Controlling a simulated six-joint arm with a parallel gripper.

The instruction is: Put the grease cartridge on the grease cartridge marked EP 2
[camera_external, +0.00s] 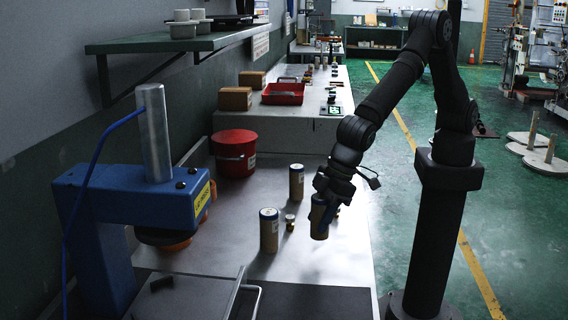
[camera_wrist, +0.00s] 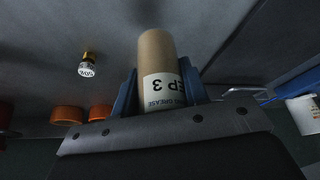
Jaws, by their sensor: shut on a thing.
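My gripper (camera_external: 324,200) is shut on a brown grease cartridge (camera_external: 319,222) and holds it roughly upright over the right part of the grey bench. In the wrist view the held cartridge (camera_wrist: 158,60) sits between the two blue fingers, and its white label reads EP 3, upside down. Two similar cartridges stand upright on the bench: a nearer one (camera_external: 269,232) to the left of my gripper, and a farther one (camera_external: 297,182) behind it. Their markings are too small to read, so I cannot tell which is EP 2. My gripper is apart from both.
A small brass fitting (camera_external: 290,222) stands between the cartridges and my gripper; a brass fitting with a white top (camera_wrist: 86,66) shows in the wrist view. A red bucket (camera_external: 234,153) stands behind, and a blue press (camera_external: 140,215) is at left.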

